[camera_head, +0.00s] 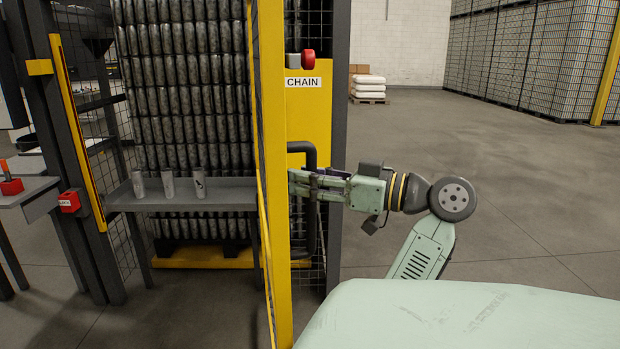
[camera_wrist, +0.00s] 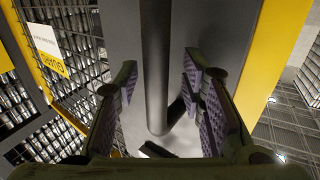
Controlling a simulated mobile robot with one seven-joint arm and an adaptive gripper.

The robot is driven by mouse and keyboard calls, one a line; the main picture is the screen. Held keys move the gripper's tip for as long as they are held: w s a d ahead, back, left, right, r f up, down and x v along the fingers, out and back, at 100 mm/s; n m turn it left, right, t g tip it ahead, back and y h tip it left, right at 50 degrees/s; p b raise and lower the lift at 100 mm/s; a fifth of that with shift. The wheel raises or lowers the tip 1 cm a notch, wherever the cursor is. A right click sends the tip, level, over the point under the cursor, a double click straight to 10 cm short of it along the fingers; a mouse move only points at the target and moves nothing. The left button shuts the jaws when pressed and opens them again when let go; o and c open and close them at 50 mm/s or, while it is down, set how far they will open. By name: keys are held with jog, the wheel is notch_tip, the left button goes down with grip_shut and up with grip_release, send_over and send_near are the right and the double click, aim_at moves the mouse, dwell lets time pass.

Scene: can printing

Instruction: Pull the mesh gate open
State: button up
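The mesh gate's yellow upright (camera_head: 275,120) stands in the middle of the head view, seen nearly edge-on. A black bar handle (camera_head: 313,235) shows just to its right, with its middle behind my gripper. In the wrist view the handle (camera_wrist: 156,60) runs down between the two finger pads, in front of a grey post. My gripper (camera_head: 300,180) reaches in from the right at mid-height of the handle. Its fingers (camera_wrist: 158,92) are open on either side of the bar, with a visible gap at each side. I cannot see the gate's latch or hinges.
A shelf (camera_head: 180,207) with three cans stands left of the upright, before stacked cans. A red button (camera_head: 309,60) sits above the CHAIN label. A dark post (camera_head: 80,170) with a yellow strip stands left. The floor (camera_head: 540,190) at right is clear.

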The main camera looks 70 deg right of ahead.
jog(key=s, duration=1.2)
jog(key=shift+a, duration=0.15)
dwell(0.3)
